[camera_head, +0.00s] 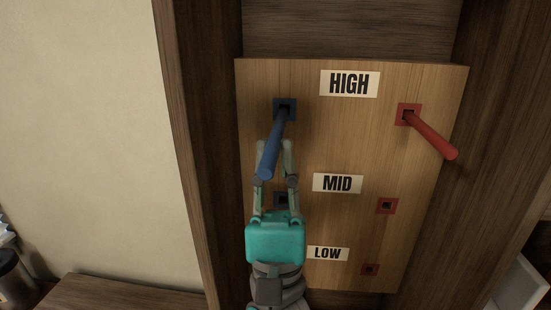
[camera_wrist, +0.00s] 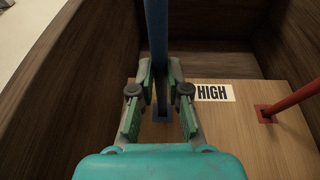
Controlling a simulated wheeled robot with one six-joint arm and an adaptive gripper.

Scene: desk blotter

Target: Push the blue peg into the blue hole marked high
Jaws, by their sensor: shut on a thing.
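The blue peg (camera_head: 274,148) is a long rod sticking out from the board toward the camera. Its far end is at the upper left blue hole (camera_head: 284,104), in the HIGH row; how deep it sits cannot be told. My gripper (camera_head: 277,146) has its fingers on both sides of the peg and is shut on it, close to the board. In the wrist view the peg (camera_wrist: 156,35) runs up between the fingers (camera_wrist: 160,82), and the blue square around the hole (camera_wrist: 162,114) shows just beyond them. The HIGH label (camera_head: 349,84) is to the right of the hole.
A red peg (camera_head: 434,136) sticks out of the red hole at the board's upper right. A MID label (camera_head: 337,183), a LOW label (camera_head: 327,253) and lower red holes (camera_head: 387,205) are on the board. Dark wooden side walls (camera_head: 200,130) flank the board (camera_head: 310,140).

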